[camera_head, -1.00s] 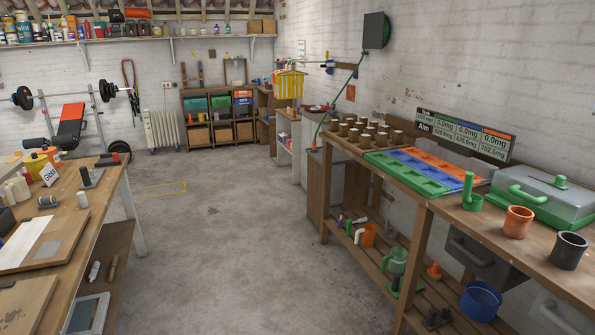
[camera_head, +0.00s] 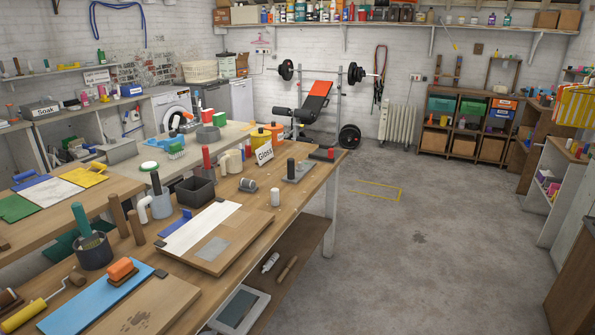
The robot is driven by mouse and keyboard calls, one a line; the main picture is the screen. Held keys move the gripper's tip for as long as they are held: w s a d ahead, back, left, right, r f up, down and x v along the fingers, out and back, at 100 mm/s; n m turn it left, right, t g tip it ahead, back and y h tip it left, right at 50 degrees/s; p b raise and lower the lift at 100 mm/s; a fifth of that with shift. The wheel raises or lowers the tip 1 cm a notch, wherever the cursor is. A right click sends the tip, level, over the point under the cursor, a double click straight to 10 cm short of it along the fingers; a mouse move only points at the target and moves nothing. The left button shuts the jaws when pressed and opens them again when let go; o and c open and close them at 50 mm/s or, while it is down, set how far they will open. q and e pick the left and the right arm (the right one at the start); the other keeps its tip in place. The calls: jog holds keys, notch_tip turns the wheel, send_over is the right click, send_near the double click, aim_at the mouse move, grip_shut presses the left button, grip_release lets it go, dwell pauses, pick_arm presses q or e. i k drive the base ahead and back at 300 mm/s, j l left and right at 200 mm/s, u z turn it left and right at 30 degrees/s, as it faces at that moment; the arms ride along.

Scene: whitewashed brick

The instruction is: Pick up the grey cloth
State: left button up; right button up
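A flat grey square (camera_head: 213,249) lies on a wooden board (camera_head: 232,262) on the near workbench, beside a white strip (camera_head: 201,228). It looks like thin sheet material and could be the grey cloth, but I cannot tell for sure. No other clear grey cloth shows. Neither of my grippers is in view.
A shelf beneath holds a grey-framed tray (camera_head: 238,308).

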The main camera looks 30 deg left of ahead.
aim_at(247, 185)
jog(key=i+u, duration=0.5)
jog(key=i+l+u, duration=0.3)
jog(key=i+u, duration=0.15)
jog(key=i+l+u, duration=0.5)
jog(key=k+j, duration=0.05)
jog(key=j, duration=0.05)
